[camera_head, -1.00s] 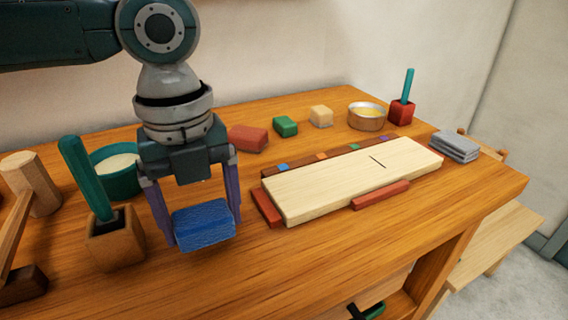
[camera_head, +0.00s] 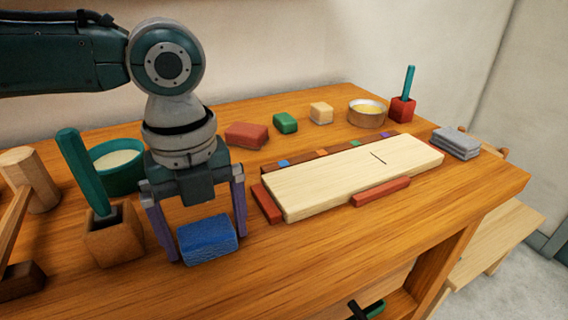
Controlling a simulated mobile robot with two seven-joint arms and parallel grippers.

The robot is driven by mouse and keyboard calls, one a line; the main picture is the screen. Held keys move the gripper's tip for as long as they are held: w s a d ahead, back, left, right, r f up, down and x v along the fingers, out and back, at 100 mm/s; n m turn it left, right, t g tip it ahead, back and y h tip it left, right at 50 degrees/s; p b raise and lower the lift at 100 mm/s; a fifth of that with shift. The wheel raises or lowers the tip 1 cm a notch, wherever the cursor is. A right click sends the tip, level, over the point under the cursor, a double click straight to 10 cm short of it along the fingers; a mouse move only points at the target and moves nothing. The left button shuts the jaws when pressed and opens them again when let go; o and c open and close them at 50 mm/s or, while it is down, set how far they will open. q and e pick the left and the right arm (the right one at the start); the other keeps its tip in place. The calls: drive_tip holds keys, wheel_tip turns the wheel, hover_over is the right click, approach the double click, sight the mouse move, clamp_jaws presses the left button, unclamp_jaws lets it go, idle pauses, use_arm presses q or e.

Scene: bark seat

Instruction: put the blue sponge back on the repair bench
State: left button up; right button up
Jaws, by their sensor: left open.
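The blue sponge (camera_head: 208,241) appears to rest on the wooden repair bench (camera_head: 330,245), near the front left part of the top. My left gripper (camera_head: 206,246) points down over it, open, with one purple finger on each side of the sponge. The fingertips are close beside the sponge; whether either one touches it is hard to tell. My right gripper is not in view.
A wooden block holder (camera_head: 112,238) with a teal-handled tool and a teal bowl (camera_head: 120,178) stand left of the gripper. A pale board (camera_head: 350,178) lies right. Red (camera_head: 246,135), green (camera_head: 285,123) and cream (camera_head: 321,113) blocks sit behind. The front middle is clear.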

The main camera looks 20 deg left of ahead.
sight(206, 229)
use_arm(q)
wheel_tip(206, 229, up, 12)
drive_tip(key=p, duration=0.2)
drive_tip(key=s+d+f+n+t+h, duration=0.1)
drive_tip(key=s+d+f+n+h, duration=0.1)
drive_tip(key=s+d+f+n, duration=0.3)
drive_tip(key=s+d+f+n+t+h, duration=0.1)
drive_tip(key=s+d+f+n, duration=0.1)
drive_tip(key=d+n, duration=0.35)
drive_tip(key=s+a+f+n+t+y, duration=0.1)
drive_tip(key=s+a+f+n+y, duration=0.1)
drive_tip(key=s+a+n, duration=0.5)
drive_tip(key=s+n, duration=0.2)
drive_tip(key=n, duration=0.4)
drive_tip(key=shift+a+t+y, duration=0.2)
drive_tip(key=shift+t+y, duration=0.1)
drive_tip(key=shift+y, duration=0.1)
